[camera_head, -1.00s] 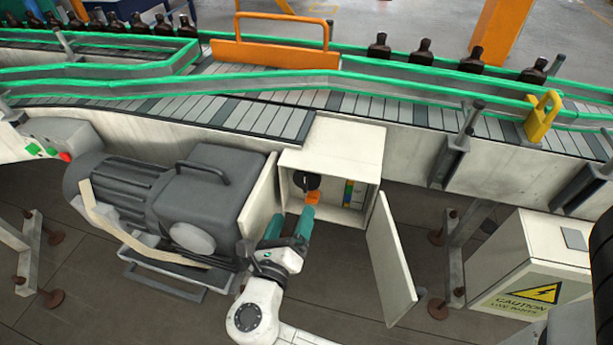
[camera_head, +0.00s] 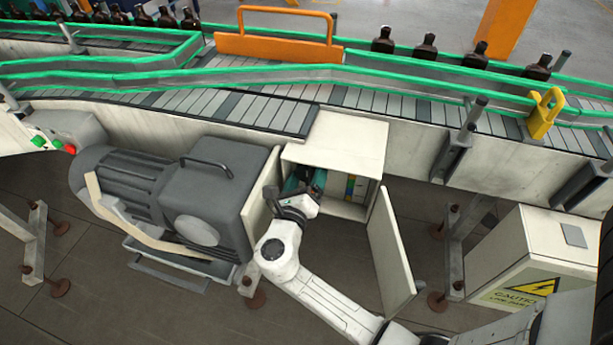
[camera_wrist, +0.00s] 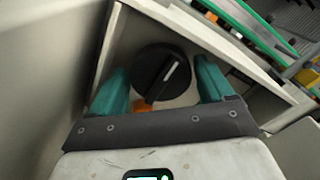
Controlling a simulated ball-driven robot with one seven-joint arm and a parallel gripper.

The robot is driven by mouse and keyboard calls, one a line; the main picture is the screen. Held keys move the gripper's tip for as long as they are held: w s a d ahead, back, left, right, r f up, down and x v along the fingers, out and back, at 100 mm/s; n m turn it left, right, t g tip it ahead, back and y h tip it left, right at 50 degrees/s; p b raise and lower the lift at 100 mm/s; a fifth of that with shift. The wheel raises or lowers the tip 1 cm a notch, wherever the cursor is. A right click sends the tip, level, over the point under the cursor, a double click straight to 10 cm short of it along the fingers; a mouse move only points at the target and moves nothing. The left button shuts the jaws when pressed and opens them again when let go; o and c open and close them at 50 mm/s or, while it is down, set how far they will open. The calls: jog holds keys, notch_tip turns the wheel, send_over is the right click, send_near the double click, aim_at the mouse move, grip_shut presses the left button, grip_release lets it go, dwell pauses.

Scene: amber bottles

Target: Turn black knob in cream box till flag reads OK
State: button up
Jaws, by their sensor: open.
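The cream box (camera_head: 345,140) hangs under the conveyor edge with its door (camera_head: 391,250) swung open to the right. My gripper (camera_head: 305,180) reaches into the left part of the box. In the wrist view my gripper (camera_wrist: 165,92) is open, one green finger on each side of the black knob (camera_wrist: 161,75). The fingertips do not visibly grip the knob. A white line on the knob slants up to the right. An orange part (camera_wrist: 142,106) shows just below the knob. A coloured strip (camera_head: 350,187) is inside the box to the right. I cannot read any flag.
A grey motor (camera_head: 175,190) stands close on the left of the box. The conveyor (camera_head: 250,113) with green rails runs above, with brown bottles behind. A cream caution cabinet (camera_head: 525,262) stands at the right.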

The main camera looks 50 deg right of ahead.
jog(key=shift+c, duration=0.2)
jog(key=c, duration=0.7)
jog(key=shift+m, duration=0.4)
jog(key=m, duration=0.2)
jog(key=shift+m+b, duration=0.35)
jog(key=shift+m, duration=0.05)
jog(key=m+b, duration=0.1)
jog(key=m, duration=0.2)
jog(key=shift+f, duration=0.1)
jog(key=m+b, duration=0.2)
jog(key=m, duration=0.2)
jog(key=shift+s+m, duration=0.1)
jog(key=shift+m, duration=0.3)
jog(key=shift+m+b, duration=0.75)
jog(key=shift+m, duration=0.65)
